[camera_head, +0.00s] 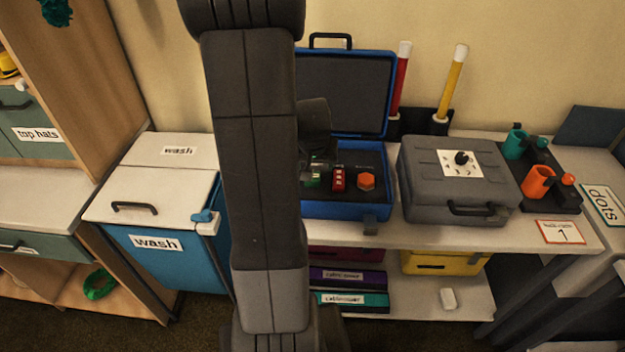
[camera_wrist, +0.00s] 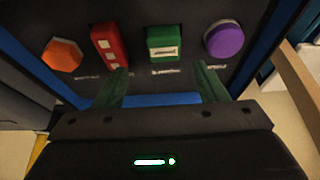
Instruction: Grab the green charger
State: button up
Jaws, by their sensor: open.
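The green charger is a green block (camera_wrist: 163,43) with a white label, seated in the dark panel of an open blue case (camera_head: 346,211). In the head view its green (camera_head: 313,178) shows partly beside my arm. My gripper (camera_wrist: 162,75) is open and empty in the wrist view. Its two fingers stand apart on either side of the charger's line, with the charger just beyond the tips. I see no contact. In the head view my arm hides much of the case's left side.
A red block (camera_wrist: 109,46) and a purple round piece (camera_wrist: 224,39) flank the charger; an orange hexagon (camera_wrist: 62,54) lies beyond the red. The blue case's lid (camera_head: 345,95) stands open behind. A closed grey case (camera_head: 455,185) sits to the right on the counter.

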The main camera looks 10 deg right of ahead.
jog(key=shift+w+a+f, duration=0.1)
jog(key=shift+w+f, duration=0.05)
jog(key=shift+f, duration=0.45)
jog(key=shift+a+x, duration=0.2)
jog(key=shift+x, duration=1.9)
jog(key=c, duration=1.1)
